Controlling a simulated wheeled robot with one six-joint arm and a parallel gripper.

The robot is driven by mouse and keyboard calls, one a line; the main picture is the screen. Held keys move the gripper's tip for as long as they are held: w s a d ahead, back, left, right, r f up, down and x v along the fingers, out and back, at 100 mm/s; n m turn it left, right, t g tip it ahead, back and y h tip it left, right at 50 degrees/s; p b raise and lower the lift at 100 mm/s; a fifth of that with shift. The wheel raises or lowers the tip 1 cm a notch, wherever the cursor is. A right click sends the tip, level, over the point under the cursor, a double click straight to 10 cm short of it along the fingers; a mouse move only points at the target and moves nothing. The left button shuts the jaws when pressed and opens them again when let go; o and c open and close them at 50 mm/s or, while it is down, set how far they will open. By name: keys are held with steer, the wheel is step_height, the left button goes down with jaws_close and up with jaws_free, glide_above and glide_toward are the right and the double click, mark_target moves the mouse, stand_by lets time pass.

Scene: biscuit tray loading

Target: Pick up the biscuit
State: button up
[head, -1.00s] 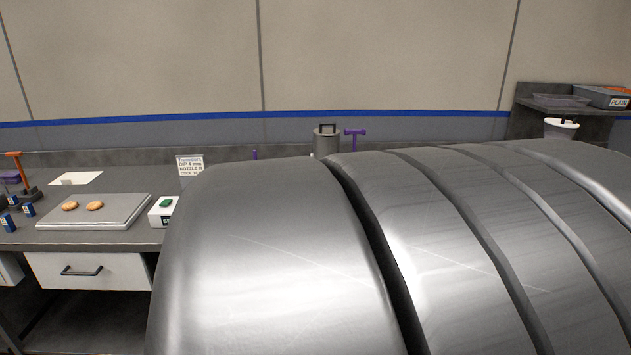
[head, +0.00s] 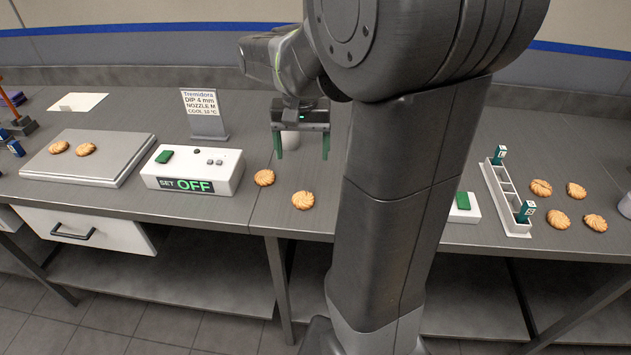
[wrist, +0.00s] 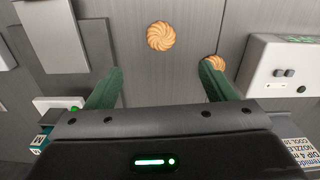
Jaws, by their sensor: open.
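Two round golden biscuits lie on the grey bench (head: 235,215) in the middle of the head view. The front biscuit (head: 303,200) shows a swirled top and also appears in the wrist view (wrist: 161,35), centred ahead of the fingers. The other biscuit (head: 264,178) is to its left, and in the wrist view (wrist: 214,62) it is partly hidden by the right finger. My gripper (head: 303,150) is open and empty, with green fingers pointing down, above and behind these biscuits. In the wrist view my gripper (wrist: 161,74) has its fingers spread wide.
A white SET OFF box (head: 192,171) stands left of the biscuits, with a sign (head: 204,115) behind it. Further left, a grey plate (head: 85,163) bears two biscuits. At right is a slotted white tray (head: 505,200) beside several biscuits (head: 559,219). My arm hides part of the bench.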

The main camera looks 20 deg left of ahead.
glide_above(303, 197)
steer(key=f, duration=0.8)
steer(key=shift+s+d+f, duration=0.15)
steer(key=shift+s+f, duration=0.05)
steer(key=shift+w+f, duration=0.2)
steer(key=shift+f, duration=2.4)
steer(key=c, duration=0.8)
